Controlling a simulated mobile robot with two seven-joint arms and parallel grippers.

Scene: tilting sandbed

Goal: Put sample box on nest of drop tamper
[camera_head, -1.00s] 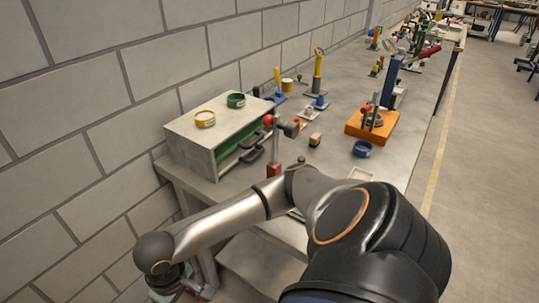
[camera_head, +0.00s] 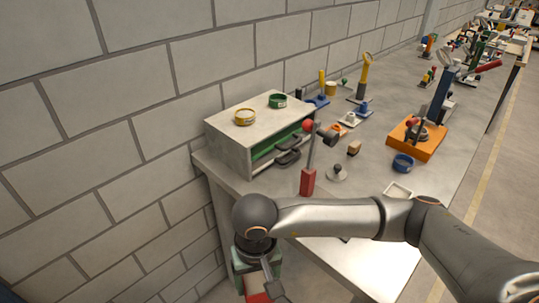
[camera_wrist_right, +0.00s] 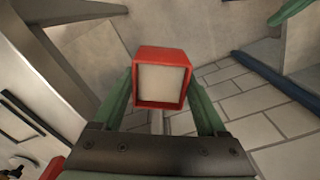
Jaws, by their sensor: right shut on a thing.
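My right gripper (camera_wrist_right: 160,88) is shut on the sample box (camera_wrist_right: 160,54), a red square box with a pale inside, held between its green fingers. In the head view my right gripper (camera_head: 254,280) is at the lower edge, below and off the near left end of the bench, and part of the red box (camera_head: 258,298) shows there. A red block with an upright dark post and a red ball (camera_head: 308,180) stands on the bench; it may be the drop tamper. I cannot make out its nest. My left gripper is not in view.
A grey cabinet (camera_head: 228,150) with yellow and green rings on top stands against the block wall. An orange block (camera_head: 426,148), a blue ring (camera_head: 402,164) and a pale tray (camera_head: 398,190) are farther right. My right arm crosses over the bench's near part.

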